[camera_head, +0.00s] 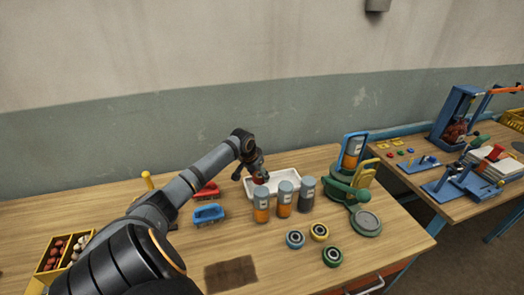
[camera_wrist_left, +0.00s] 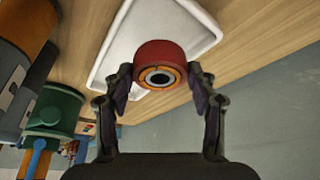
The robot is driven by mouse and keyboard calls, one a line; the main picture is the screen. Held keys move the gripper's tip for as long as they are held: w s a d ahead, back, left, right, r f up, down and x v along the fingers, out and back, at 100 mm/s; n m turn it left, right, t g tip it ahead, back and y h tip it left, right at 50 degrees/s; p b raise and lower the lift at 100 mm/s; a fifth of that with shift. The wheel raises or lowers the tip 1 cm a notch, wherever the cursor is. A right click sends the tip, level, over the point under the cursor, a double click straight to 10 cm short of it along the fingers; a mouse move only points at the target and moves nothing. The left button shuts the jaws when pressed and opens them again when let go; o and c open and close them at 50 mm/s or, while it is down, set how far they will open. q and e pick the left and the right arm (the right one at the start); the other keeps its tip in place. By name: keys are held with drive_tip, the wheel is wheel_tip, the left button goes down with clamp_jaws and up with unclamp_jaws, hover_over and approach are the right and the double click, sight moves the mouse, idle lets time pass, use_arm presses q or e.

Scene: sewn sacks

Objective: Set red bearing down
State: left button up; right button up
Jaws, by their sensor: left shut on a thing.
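The red bearing (camera_wrist_left: 160,62) has a red outer ring, an orange inner ring and a dark centre. My left gripper (camera_wrist_left: 160,82) is shut on it, with one finger at each side. In the head view my left gripper (camera_head: 257,174) is at the left end of the white tray (camera_head: 290,185), and the red bearing shows only as a small red patch (camera_head: 261,176). In the wrist view the white tray (camera_wrist_left: 118,40) is behind the bearing. I cannot tell whether the bearing touches the tray. My right gripper is not in view.
Several orange and grey bottles (camera_head: 284,200) stand right in front of the tray. A green stand (camera_head: 366,222) is at the right. Red (camera_head: 206,192) and blue (camera_head: 208,214) brushes lie left of the tray.

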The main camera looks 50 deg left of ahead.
sight(259, 182)
use_arm(q)
drive_tip(key=shift+f+p, duration=0.3)
drive_tip(key=shift+f, duration=1.95)
drive_tip(key=shift+f, duration=0.1)
drive_tip(key=o, duration=1.4)
drive_tip(key=shift+o, duration=0.2)
drive_tip(key=p+v, duration=0.1)
drive_tip(key=v, duration=1.1)
